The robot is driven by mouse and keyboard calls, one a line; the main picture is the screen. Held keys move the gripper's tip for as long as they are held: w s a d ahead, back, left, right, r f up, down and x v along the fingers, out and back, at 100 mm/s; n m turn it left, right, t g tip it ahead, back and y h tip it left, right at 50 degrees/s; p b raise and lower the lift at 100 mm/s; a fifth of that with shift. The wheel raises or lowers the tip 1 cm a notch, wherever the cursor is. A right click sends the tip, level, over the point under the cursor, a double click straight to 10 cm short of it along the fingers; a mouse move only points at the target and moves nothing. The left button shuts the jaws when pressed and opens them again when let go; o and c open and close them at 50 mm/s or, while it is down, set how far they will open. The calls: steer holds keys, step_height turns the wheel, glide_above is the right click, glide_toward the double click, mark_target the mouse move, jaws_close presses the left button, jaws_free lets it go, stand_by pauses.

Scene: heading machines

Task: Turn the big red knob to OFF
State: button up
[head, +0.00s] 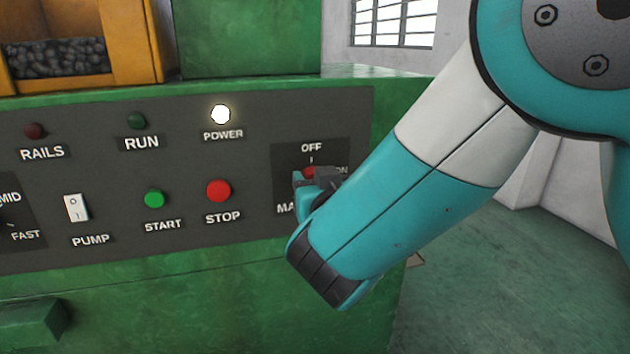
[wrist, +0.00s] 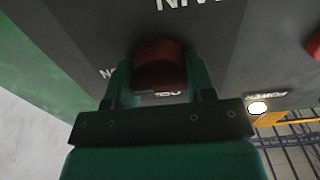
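The big red knob (head: 309,171) is on the dark panel above the partly hidden MAIN label, with OFF printed above it and ON to its right. In the head view my gripper (head: 317,181) and arm cover most of it, so I cannot tell where it points. In the wrist view, which looks upside down, the red knob (wrist: 160,62) sits between the two teal fingers of my gripper (wrist: 160,78). The fingers appear to touch it on both sides. The POWER lamp (head: 220,114) glows white.
To the left are the red STOP button (head: 218,190), the green START button (head: 154,198) and the PUMP switch (head: 76,207). The RUN (head: 136,120) and RAILS (head: 34,131) lamps are dark. Open floor lies right of the green machine (head: 200,300).

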steer(key=shift+c, duration=0.5)
steer(key=shift+n, duration=0.3)
steer(key=n+b, duration=0.1)
steer(key=n, duration=0.2)
steer(key=shift+a+n, duration=0.1)
steer(key=shift+n, duration=0.3)
steer(key=n, duration=0.4)
steer(key=shift+a, duration=0.1)
steer(key=n+p, duration=0.1)
steer(key=n, duration=0.4)
steer(key=shift+f+n+p, duration=0.1)
steer(key=shift+n+p, duration=0.25)
steer(key=shift+n, duration=0.05)
steer(key=shift+f+n+p, duration=0.15)
steer(key=shift+n+p, duration=0.45)
steer(key=shift+n, duration=1.2)
